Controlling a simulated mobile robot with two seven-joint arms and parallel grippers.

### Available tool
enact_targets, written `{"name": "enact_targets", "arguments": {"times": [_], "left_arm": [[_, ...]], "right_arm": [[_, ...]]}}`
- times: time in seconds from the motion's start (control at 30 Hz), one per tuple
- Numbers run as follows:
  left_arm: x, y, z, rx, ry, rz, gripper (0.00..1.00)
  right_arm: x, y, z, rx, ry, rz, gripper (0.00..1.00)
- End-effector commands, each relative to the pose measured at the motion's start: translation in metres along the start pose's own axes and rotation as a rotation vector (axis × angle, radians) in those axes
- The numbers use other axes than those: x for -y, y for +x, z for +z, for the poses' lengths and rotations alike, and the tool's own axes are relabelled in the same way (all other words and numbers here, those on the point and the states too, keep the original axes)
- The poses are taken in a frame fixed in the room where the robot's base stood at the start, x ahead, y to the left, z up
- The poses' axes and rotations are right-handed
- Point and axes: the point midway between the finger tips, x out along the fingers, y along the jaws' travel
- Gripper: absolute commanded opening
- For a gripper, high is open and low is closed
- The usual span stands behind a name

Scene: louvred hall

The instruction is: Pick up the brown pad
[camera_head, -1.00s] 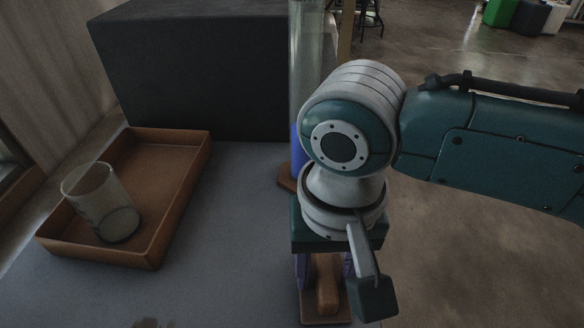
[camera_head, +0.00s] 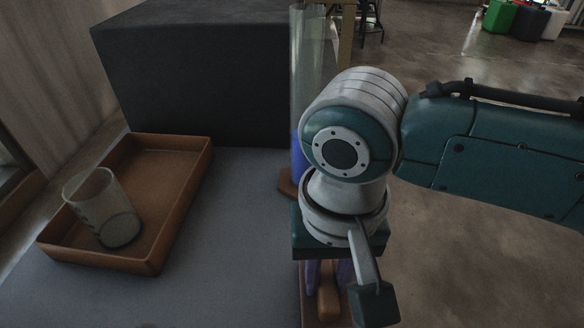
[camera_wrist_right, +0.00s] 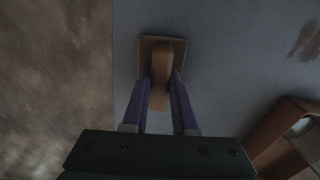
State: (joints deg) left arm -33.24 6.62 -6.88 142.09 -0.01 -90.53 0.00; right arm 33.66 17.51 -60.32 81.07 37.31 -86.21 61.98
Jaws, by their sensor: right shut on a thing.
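The brown pad (camera_wrist_right: 147,48) is a flat, squarish plate with a raised rounded handle; it shows most fully in the right wrist view. In the head view its handle (camera_head: 328,298) shows under my right wrist, and part of the plate is hidden or cut off by the lower edge. My right gripper (camera_wrist_right: 162,82) has its two purple fingers shut on the handle, one on each side. The pad appears to rest on the grey table (camera_head: 225,235), near its right edge. My left gripper is not in view.
A brown tray (camera_head: 172,240) on the left holds a clear glass (camera_head: 98,205), which leans. A dark block (camera_head: 200,75) stands at the back. A tall clear cylinder with blue low down (camera_head: 305,75) stands behind my wrist. The table between tray and gripper is clear.

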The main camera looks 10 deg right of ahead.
Motion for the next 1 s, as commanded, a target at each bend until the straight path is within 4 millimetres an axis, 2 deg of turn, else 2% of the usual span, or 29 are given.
{"name": "enact_targets", "arguments": {"times": [0.17,0.27,0.5,0.7,0.83,1.0], "left_arm": [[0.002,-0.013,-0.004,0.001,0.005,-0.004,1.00],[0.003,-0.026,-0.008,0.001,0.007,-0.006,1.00],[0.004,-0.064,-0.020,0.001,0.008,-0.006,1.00],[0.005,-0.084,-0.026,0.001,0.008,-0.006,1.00],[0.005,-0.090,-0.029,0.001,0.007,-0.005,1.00],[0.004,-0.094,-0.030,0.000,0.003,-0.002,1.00]], "right_arm": [[0.000,-0.021,-0.001,-0.001,0.000,-0.002,0.00],[0.001,-0.043,-0.001,-0.002,-0.001,-0.003,0.00],[0.001,-0.119,-0.001,-0.003,0.000,-0.004,0.00],[0.001,-0.168,-0.001,-0.002,0.000,-0.003,0.00],[0.001,-0.188,-0.001,-0.001,0.001,-0.003,0.00],[0.000,-0.198,0.000,0.000,0.001,-0.002,0.00]]}}
